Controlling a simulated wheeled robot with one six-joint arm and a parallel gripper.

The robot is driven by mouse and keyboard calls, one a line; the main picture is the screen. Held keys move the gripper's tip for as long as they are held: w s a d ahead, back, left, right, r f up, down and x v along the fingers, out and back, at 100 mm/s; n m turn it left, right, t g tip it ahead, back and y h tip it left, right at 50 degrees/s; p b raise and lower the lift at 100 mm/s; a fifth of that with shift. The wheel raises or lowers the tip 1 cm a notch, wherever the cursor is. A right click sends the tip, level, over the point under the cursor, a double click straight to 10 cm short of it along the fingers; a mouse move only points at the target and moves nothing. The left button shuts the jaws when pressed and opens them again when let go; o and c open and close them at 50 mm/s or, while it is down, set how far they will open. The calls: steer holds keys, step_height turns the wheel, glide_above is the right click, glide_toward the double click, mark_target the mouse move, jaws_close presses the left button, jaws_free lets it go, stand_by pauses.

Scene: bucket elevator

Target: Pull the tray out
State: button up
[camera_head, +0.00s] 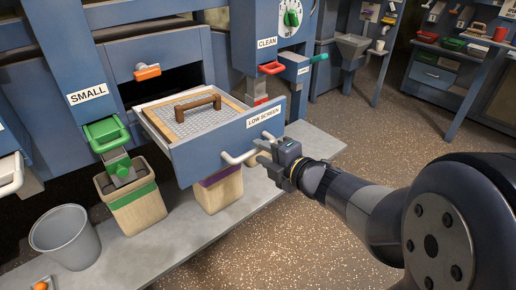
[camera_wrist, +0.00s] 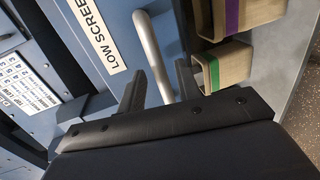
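The tray is a blue drawer (camera_head: 222,148) labelled LOW SCREEN, standing out of the machine's front. Inside it lie a mesh screen (camera_head: 205,119) in a wooden frame and a brown bar grip (camera_head: 197,103). Its pale handle (camera_head: 236,159) runs along the lower front; the handle also shows in the wrist view (camera_wrist: 153,50). My gripper (camera_head: 263,157) is at the right part of the handle. In the wrist view, my gripper's two fingers (camera_wrist: 159,77) stand apart on either side of the handle, with gaps visible. My gripper hides part of the handle.
Below the drawer stand a purple-banded bin (camera_head: 220,190) and a green-banded bin (camera_head: 134,205) on a grey ledge (camera_head: 185,232). A grey bucket (camera_head: 66,236) is at left. An orange handle (camera_head: 147,72) is above. Open speckled floor (camera_head: 330,235) lies in front.

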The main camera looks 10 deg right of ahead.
steer(key=p+v, duration=0.2)
steer(key=v, duration=0.6)
steer(key=shift+b+x, duration=1.55)
steer(key=shift+x, duration=3.85)
steer(key=shift+s, duration=0.1)
